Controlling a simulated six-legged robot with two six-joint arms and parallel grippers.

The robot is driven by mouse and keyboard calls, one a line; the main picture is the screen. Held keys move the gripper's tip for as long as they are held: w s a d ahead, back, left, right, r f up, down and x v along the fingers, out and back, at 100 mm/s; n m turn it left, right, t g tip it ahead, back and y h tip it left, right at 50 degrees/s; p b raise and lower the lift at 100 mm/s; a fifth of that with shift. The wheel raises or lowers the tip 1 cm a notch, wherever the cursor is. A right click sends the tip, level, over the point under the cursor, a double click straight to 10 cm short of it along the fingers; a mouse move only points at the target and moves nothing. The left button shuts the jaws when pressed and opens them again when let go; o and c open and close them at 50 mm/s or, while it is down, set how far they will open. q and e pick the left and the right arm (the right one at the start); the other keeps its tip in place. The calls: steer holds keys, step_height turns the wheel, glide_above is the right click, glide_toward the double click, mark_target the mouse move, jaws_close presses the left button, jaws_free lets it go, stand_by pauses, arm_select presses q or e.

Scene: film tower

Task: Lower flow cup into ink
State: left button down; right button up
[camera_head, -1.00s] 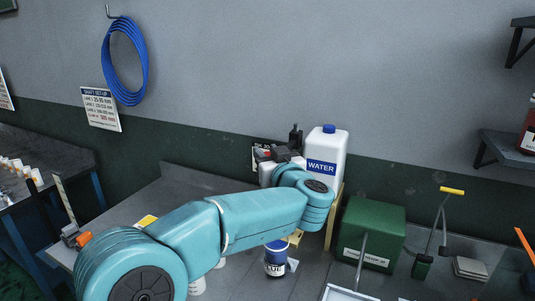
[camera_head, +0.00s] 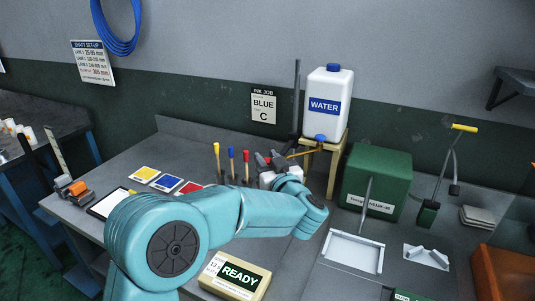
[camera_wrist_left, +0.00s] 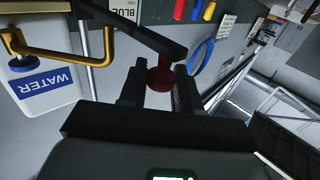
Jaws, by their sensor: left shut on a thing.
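My left gripper (camera_head: 270,158) reaches in at the bench's back, in front of the wall. In the left wrist view its dark fingers (camera_wrist_left: 160,92) are closed on a small red knob-like piece (camera_wrist_left: 160,78), which meets a black bar slanting in from the upper left. I cannot tell whether this red piece belongs to the flow cup; no cup body shows clearly. A yellow bent bar (camera_wrist_left: 60,56) shows left of the fingers, in front of the water container. No open ink container shows; my left arm covers part of the bench. My right gripper is not in view.
The white water container (camera_head: 328,100) stands on a wooden stand right of the gripper. A green box (camera_head: 377,182), a white tray (camera_head: 353,252) and a READY board (camera_head: 236,275) occupy the bench. Colour cards (camera_head: 167,183) lie left.

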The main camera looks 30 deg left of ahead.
arm_select(q)
steer(key=shift+f, duration=0.4)
steer(key=c, duration=0.9)
jaws_free()
steer(key=shift+c, duration=0.2)
steer(key=shift+r, duration=0.1)
steer(key=shift+s+d, duration=0.2)
steer(key=shift+d, duration=0.05)
steer(key=b+v, duration=0.1)
steer(key=v, duration=1.4)
steer(key=shift+s+d+b, duration=0.2)
steer(key=shift+b, duration=0.1)
